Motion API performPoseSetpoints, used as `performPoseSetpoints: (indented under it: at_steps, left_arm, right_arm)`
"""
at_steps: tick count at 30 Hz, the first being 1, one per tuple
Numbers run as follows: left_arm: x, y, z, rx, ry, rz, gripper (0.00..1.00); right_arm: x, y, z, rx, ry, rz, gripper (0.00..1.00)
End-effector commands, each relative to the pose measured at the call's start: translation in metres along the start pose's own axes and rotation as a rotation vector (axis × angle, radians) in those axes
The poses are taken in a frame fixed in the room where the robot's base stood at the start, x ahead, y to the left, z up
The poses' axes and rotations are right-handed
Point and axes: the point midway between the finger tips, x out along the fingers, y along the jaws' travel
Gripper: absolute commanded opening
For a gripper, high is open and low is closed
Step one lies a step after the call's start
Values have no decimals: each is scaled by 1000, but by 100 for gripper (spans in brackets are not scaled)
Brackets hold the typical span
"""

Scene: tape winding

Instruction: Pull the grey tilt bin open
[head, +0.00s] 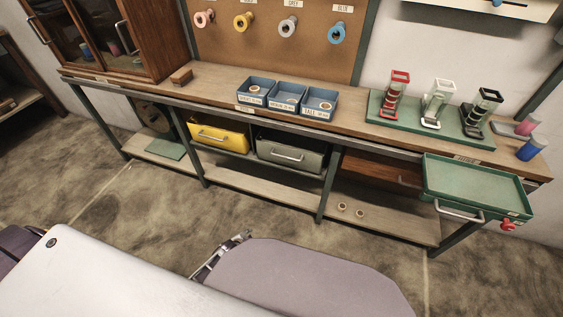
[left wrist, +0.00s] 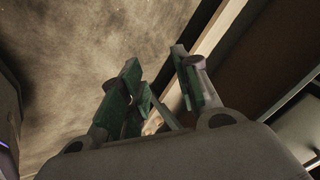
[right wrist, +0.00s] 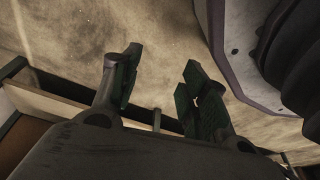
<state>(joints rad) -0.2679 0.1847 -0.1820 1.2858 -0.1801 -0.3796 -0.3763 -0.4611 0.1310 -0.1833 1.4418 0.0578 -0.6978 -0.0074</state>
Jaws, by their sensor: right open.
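The grey tilt bin (head: 291,152) sits under the workbench, right of the yellow bin (head: 218,137), in the head view. It has a light bar handle (head: 287,157) across its front and looks closed. Neither gripper's fingertips can be made out in the head view. In the left wrist view my left gripper (left wrist: 163,85) shows its green-padded fingers apart, with nothing clearly held. In the right wrist view my right gripper (right wrist: 160,85) is open and empty over the floor. The grey bin cannot be made out in either wrist view.
A green tray drawer (head: 475,187) sticks out at the bench's right end. A lower shelf (head: 262,183) runs below the bins, and bench legs (head: 323,192) stand beside them. Blue boxes (head: 287,97) stand on top.

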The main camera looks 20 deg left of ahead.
Motion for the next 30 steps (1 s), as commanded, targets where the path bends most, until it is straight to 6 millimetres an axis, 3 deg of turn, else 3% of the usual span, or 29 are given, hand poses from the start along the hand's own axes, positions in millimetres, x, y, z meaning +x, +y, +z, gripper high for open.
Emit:
performPoseSetpoints:
  at_steps: [5,14,23,30]
  left_arm:
    - [6,-34,-43,123,82,-84,32]
    - [-6,-88,-113,324,194,-239,32]
    - [-36,-135,-176,517,279,-418,32]
    - [-71,-165,-218,655,323,-567,32]
  right_arm:
    - [-9,-14,-24,6,34,-25,44]
    - [-39,-34,-59,12,84,-68,44]
    - [-79,-51,-86,14,135,-114,44]
    - [-114,-63,-100,12,174,-148,44]
